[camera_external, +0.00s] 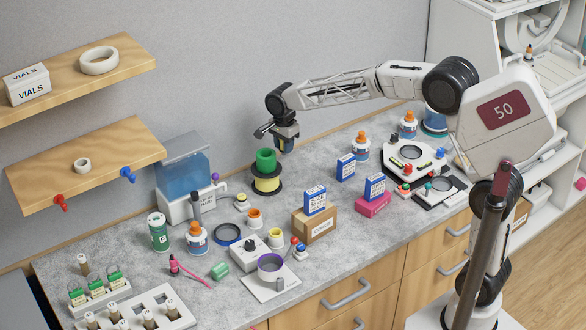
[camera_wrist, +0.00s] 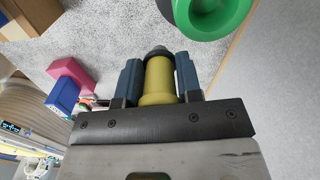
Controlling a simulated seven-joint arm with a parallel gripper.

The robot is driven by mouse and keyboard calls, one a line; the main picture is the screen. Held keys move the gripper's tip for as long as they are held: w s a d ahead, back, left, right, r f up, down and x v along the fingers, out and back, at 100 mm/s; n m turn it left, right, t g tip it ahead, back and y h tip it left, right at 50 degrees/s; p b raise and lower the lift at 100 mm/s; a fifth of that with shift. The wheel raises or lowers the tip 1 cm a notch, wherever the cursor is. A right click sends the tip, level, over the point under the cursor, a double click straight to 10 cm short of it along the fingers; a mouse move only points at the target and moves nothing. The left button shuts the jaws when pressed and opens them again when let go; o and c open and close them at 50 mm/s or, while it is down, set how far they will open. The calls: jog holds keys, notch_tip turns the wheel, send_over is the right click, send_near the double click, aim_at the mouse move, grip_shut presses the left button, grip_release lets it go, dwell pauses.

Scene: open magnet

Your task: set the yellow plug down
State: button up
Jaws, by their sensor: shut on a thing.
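The yellow plug (camera_wrist: 158,80) is a yellow cylinder with a dark grey end, held between the two blue fingers of my gripper (camera_wrist: 160,85) in the wrist view. In the external view my gripper (camera_external: 287,146) hangs above the back of the grey counter, just right of and higher than a green-and-yellow spool stack (camera_external: 266,172). The plug is mostly hidden by the gripper there. The green top of the stack (camera_wrist: 208,12) shows at the upper edge of the wrist view, apart from the plug.
A blue-labelled box (camera_external: 346,167) and an orange-capped bottle (camera_external: 361,146) stand to the right of my gripper. A cardboard box (camera_external: 314,223) and a pink block (camera_external: 373,204) stand nearer the front. The grey counter (camera_external: 330,140) has some bare room below my gripper.

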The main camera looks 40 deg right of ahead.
jog(key=s+a+f+n, duration=0.2)
jog(key=s+a, duration=0.6)
jog(key=a, duration=0.2)
jog(key=s+a+f+n, duration=0.2)
jog(key=s+a+n, duration=0.1)
jog(key=s+a, duration=0.5)
jog(key=s+a+f+n, duration=0.2)
jog(key=s+a, duration=0.6)
jog(key=a, duration=0.5)
jog(key=shift+s+a+f+n, duration=0.1)
jog(key=shift+s+f+n, duration=0.15)
jog(key=shift+n, duration=0.35)
jog(key=s+a+f+n, duration=0.1)
jog(key=s+a, duration=0.1)
jog(key=s, duration=0.2)
jog(key=s+a+f+n, duration=0.1)
jog(key=s+a, duration=0.1)
jog(key=s, duration=0.2)
jog(key=s+a+f+n, duration=0.1)
jog(key=s+a, duration=0.2)
jog(key=s, duration=0.1)
jog(key=shift+s+a+f, duration=0.1)
jog(key=shift+s+f, duration=0.05)
jog(key=shift+f, duration=0.1)
